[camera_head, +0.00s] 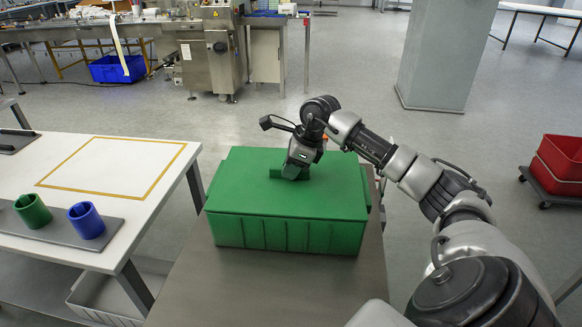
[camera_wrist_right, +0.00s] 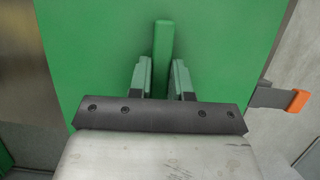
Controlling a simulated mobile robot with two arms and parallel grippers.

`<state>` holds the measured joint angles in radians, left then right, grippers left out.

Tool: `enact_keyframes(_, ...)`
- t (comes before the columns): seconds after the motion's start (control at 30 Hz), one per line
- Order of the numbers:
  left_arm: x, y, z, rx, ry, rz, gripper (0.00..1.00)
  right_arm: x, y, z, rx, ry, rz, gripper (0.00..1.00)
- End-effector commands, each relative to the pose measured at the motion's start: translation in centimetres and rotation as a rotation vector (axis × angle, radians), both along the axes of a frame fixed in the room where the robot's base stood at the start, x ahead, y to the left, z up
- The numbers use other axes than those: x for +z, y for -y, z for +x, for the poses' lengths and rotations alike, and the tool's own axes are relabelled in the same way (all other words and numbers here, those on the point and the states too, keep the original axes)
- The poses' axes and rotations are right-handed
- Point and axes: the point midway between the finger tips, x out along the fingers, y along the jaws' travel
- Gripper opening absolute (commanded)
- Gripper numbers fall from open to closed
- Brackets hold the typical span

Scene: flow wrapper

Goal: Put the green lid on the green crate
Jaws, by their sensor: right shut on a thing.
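The green lid (camera_head: 240,187) lies flat over the top of the green crate (camera_head: 285,236), which stands on a grey table in the middle of the head view. From here I cannot tell whether it is fully seated. My right gripper (camera_head: 291,173) comes down from above and is shut on the lid's upright handle (camera_head: 275,173). In the right wrist view the handle (camera_wrist_right: 162,45) runs between the two fingers (camera_wrist_right: 161,78), and the lid (camera_wrist_right: 220,50) fills most of the picture. The crate's inside is hidden. My left gripper is not in view.
A white table (camera_head: 100,200) at left has a yellow outlined area and a grey board with a green cup (camera_head: 33,210) and a blue cup (camera_head: 86,220). A red crate (camera_head: 560,160) stands at right. The bare grey tabletop (camera_head: 240,285) is free in front of the crate.

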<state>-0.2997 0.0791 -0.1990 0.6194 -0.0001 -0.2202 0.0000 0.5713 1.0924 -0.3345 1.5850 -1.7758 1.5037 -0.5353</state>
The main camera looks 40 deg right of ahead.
Motion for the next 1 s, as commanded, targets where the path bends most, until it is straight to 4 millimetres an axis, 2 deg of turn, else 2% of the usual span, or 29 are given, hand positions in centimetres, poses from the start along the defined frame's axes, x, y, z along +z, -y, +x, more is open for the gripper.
enact_keyframes(0.03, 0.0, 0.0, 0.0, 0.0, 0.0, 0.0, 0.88, 0.1, 0.0, 0.0, 0.0, 0.001, 0.0, 0.0)
enact_keyframes(0.07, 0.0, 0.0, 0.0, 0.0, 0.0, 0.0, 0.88, 0.1, 0.0, 0.0, 0.0, 0.001, 0.0, 0.2)
enact_keyframes(0.1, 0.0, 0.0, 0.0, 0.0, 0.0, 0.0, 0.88, 0.1, 0.0, 0.0, 0.0, 0.001, 0.0, 0.27)
enact_keyframes(0.23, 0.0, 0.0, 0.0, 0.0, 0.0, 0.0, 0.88, 0.1, 0.0, 0.0, 0.0, 0.001, 0.0, 0.46)
enact_keyframes(0.27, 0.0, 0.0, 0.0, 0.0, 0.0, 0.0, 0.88, 0.1, 0.0, 0.0, 0.0, 0.001, 0.0, 0.49)
enact_keyframes(0.5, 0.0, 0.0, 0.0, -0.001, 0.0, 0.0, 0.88, 0.0, 0.0, 0.0, 0.0, -0.001, -0.001, 0.49)
enact_keyframes(0.63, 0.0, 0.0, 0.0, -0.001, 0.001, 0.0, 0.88, 0.8, 0.3, -0.2, -0.001, 0.0, -0.002, 0.49)
enact_keyframes(1.0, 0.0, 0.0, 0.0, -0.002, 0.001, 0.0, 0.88, 7.3, 2.1, -2.2, -0.001, 0.003, -0.002, 0.49)
